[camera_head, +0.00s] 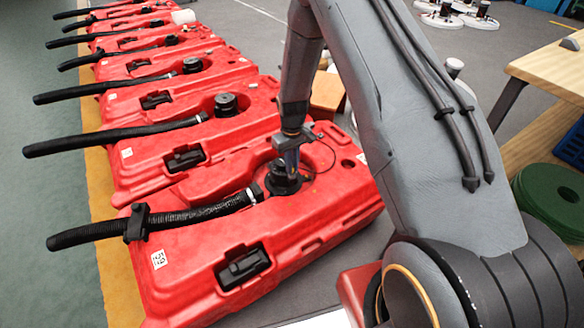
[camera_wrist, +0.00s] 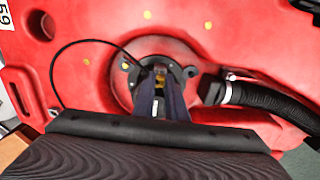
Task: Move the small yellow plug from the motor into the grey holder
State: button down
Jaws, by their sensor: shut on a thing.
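The black motor (camera_wrist: 132,68) sits in a round recess of the nearest red tank; in the head view the motor (camera_head: 284,180) is partly hidden by my gripper. My gripper (camera_wrist: 160,80) points down at the motor, with its fingers close together. It is shut on the small yellow plug (camera_wrist: 159,69), of which only a little shows between the fingertips. I cannot tell whether the plug is still seated in the motor. A thin black cable (camera_wrist: 66,50) loops from the motor across the tank. I cannot make out the grey holder for certain.
The nearest red tank (camera_head: 200,262) carries a ribbed black hose (camera_head: 190,216). Several similar red tanks stand in a row behind it. A wooden table (camera_head: 552,66) and green discs (camera_head: 552,200) are at the right. Grey floor lies between.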

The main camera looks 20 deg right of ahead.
jog(key=shift+f, duration=0.4)
jog(key=shift+f, duration=0.15)
jog(key=shift+f, duration=0.35)
jog(key=shift+f, duration=0.15)
jog(key=c, duration=1.8)
grip_release()
